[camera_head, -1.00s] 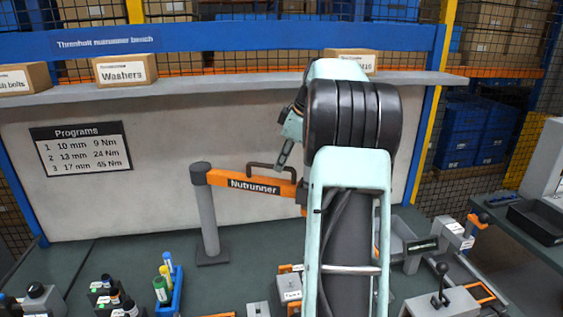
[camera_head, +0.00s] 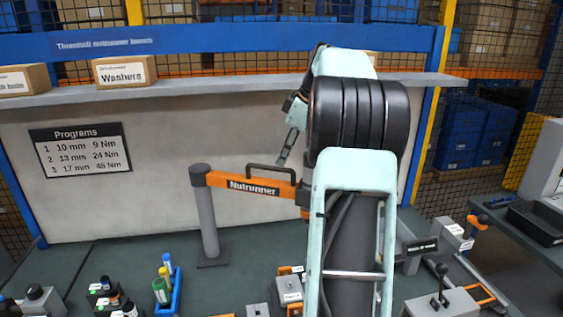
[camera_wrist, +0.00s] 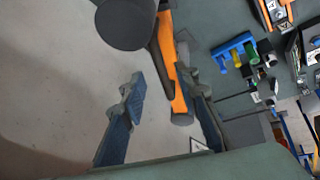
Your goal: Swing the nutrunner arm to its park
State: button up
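The orange nutrunner arm (camera_head: 240,184) reaches right from a grey post (camera_head: 207,225) on the bench. A dark handle (camera_head: 270,167) rises from its top. Its right end is hidden behind my own arm. My gripper (camera_head: 287,160) is just above and right of the handle. In the wrist view my gripper (camera_wrist: 160,80) is open, its blue-grey fingers apart. The orange nutrunner arm (camera_wrist: 180,100) runs beside the right finger, with the dark handle (camera_wrist: 163,60) next to it, ahead of the gap. I see no clear contact.
A shelf (camera_head: 220,83) with a Washers box (camera_head: 125,71) spans the back. A programs sign (camera_head: 80,150) hangs on the panel. A blue rack (camera_head: 170,290) of coloured bottles and a lever box (camera_head: 440,303) stand in front.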

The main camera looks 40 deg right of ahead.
jog(key=v, duration=0.8)
dwell(0.4)
notch_tip(320, 180, up, 7)
jog(key=p, duration=0.4)
dwell(0.5)
jog(key=shift+f, duration=0.1)
